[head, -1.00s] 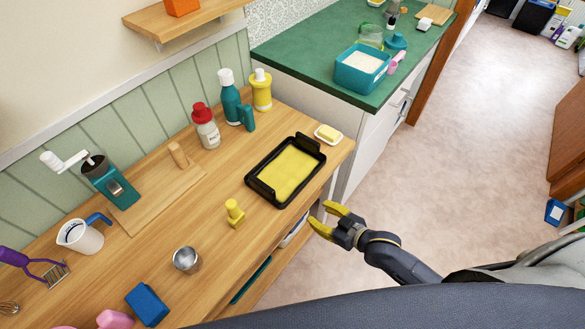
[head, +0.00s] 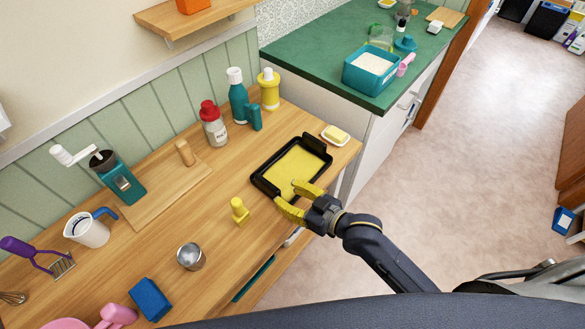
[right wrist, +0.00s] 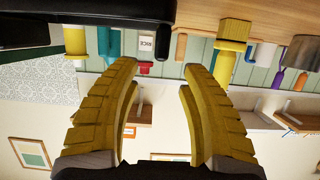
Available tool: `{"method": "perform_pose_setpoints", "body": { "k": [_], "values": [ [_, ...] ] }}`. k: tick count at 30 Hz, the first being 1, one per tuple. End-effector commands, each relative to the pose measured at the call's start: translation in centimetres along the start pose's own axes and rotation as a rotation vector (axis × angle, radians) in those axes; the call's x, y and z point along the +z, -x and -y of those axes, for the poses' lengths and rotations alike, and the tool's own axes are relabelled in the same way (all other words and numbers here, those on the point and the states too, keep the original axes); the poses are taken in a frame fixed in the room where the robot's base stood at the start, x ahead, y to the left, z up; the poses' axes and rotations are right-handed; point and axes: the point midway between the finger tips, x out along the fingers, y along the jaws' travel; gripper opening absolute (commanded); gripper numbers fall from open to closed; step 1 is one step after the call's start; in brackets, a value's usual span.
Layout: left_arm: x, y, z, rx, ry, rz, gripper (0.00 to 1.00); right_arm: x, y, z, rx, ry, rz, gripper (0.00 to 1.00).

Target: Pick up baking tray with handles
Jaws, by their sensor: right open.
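The baking tray (head: 266,186) is black with a yellow inside and a raised handle at each end. It lies flat on the wooden counter in the head view. My right gripper (head: 295,198) is open and empty at the tray's near right edge, its yellow fingers overlapping the rim in the picture; I cannot tell whether they touch it. In the right wrist view the open fingers (right wrist: 160,85) point up the picture, and the dark tray underside or edge (right wrist: 85,18) crosses the upper left. My left gripper is not in view.
A butter dish (head: 335,135) stands just beyond the tray's far right corner. A yellow stamp-like object (head: 240,212) and a metal cup (head: 190,256) stand to its left. Bottles (head: 213,128) stand behind it.

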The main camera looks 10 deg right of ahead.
Motion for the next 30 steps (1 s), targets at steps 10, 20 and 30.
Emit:
{"method": "perform_pose_setpoints", "body": {
  "k": [10,20,30],
  "values": [
    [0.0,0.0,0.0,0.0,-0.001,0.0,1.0,0.0,-3.7,0.0,0.001,0.001,0.001,0.44],
    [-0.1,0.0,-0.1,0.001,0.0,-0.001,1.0,-0.1,-6.2,0.1,0.001,0.0,0.0,0.44],
    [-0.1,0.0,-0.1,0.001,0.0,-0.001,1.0,-0.2,-9.1,0.1,0.001,0.0,0.0,0.44]
  ]
}}
